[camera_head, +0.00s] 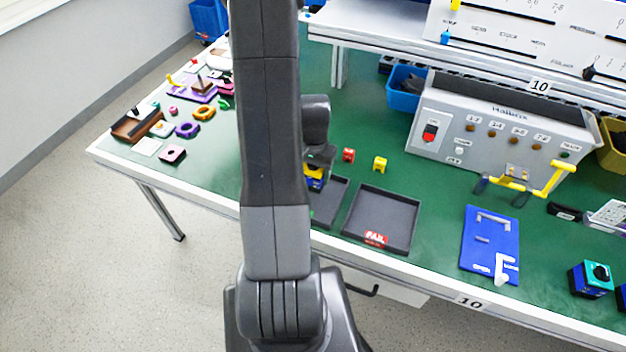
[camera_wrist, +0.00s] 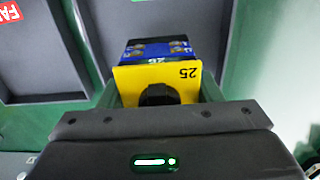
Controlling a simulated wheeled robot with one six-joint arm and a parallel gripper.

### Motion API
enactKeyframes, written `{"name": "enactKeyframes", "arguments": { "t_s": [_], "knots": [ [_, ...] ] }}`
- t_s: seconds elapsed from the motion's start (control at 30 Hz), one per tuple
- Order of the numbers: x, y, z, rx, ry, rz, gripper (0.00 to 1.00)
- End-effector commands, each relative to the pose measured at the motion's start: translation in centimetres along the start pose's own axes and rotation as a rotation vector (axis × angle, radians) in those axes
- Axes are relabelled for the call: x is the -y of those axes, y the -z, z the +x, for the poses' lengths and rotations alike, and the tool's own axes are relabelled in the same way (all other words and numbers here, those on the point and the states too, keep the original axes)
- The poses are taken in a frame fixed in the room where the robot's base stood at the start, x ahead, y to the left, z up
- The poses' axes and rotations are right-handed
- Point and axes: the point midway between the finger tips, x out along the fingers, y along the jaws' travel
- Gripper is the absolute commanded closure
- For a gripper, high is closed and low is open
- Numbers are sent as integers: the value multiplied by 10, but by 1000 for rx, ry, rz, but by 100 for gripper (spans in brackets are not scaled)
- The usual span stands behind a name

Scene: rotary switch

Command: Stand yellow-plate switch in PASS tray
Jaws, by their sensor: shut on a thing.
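In the head view the switch (camera_head: 314,181) shows as a small blue and yellow patch below my gripper (camera_head: 318,160), partly hidden by my arm. It is over or in a dark grey tray (camera_head: 333,203) left of the FAIL tray; I cannot tell whether it touches the floor.
The empty FAIL tray (camera_head: 383,218) stands just right. A red block (camera_head: 348,155) and a yellow block (camera_head: 380,163) sit behind. A grey test box (camera_head: 500,130) with a yellow handle, a blue board (camera_head: 490,243) and a teal-plate switch (camera_head: 592,278) are farther right.

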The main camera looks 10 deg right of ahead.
Motion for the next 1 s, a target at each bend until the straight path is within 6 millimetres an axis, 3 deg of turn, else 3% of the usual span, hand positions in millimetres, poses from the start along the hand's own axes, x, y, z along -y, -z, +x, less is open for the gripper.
{"name": "enactKeyframes", "arguments": {
  "t_s": [0.3, 0.77, 0.8, 0.87, 1.0],
  "knots": [
    [0, -1, 34, 2, -1, 0, 70],
    [0, 0, 41, -1, 0, 0, 70],
    [0, 0, 40, -1, 0, 0, 34],
    [0, 0, 39, -1, 0, 0, 22],
    [0, 0, 39, -1, 0, 0, 20]
  ]
}}
